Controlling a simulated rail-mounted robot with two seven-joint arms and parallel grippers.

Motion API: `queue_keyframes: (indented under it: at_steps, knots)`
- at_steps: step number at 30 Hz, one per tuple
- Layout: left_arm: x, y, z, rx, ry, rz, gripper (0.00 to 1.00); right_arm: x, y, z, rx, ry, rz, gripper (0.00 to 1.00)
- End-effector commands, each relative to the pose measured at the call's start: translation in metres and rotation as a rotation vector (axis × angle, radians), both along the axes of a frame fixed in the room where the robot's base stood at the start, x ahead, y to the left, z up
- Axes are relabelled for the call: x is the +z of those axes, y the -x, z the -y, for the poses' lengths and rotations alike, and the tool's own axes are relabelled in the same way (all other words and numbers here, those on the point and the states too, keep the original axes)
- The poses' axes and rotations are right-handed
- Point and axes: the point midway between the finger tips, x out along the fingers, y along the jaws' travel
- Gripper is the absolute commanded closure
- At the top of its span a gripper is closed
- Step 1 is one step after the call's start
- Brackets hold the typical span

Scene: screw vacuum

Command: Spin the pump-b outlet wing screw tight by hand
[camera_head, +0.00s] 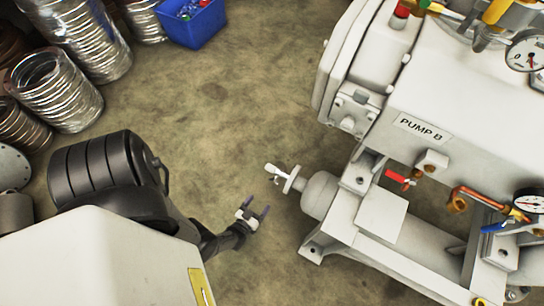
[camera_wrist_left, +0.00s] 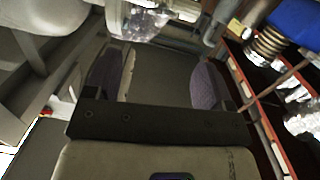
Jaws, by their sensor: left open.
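The pump labelled PUMP B (camera_head: 422,127) is a large off-white machine at the right of the head view. A pale wing screw (camera_head: 274,170) sticks out to the left from the end of a rounded grey outlet pipe (camera_head: 318,194) at the pump's lower left. My left gripper (camera_head: 258,208) is open and empty, just below and left of the wing screw, apart from it. In the left wrist view its two purple-grey finger pads (camera_wrist_left: 153,75) stand apart with nothing between them. My right gripper is out of view.
Coiled metal hoses (camera_head: 60,90) stand at the upper left, and a blue bin (camera_head: 192,24) is at the top. The floor left of the pump is clear.

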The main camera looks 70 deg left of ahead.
Motion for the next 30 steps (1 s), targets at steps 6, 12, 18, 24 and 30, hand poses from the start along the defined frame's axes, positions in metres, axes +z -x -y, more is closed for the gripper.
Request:
queue_keyframes:
  at_steps: [6,12,18,24,30]
  knots:
    - [-0.015,0.016,0.017,0.043,-0.016,0.053,0.23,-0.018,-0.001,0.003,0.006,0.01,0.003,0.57]
    - [-0.014,0.004,0.008,0.049,-0.022,0.066,0.23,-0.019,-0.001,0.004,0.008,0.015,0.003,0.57]
    - [-0.014,-0.026,-0.014,0.049,-0.022,0.064,0.23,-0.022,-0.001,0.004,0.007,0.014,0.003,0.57]
    - [-0.015,-0.055,-0.035,0.049,-0.022,0.066,0.23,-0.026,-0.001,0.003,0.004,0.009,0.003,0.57]
    - [-0.015,-0.077,-0.05,0.048,-0.021,0.064,0.23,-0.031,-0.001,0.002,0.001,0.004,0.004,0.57]
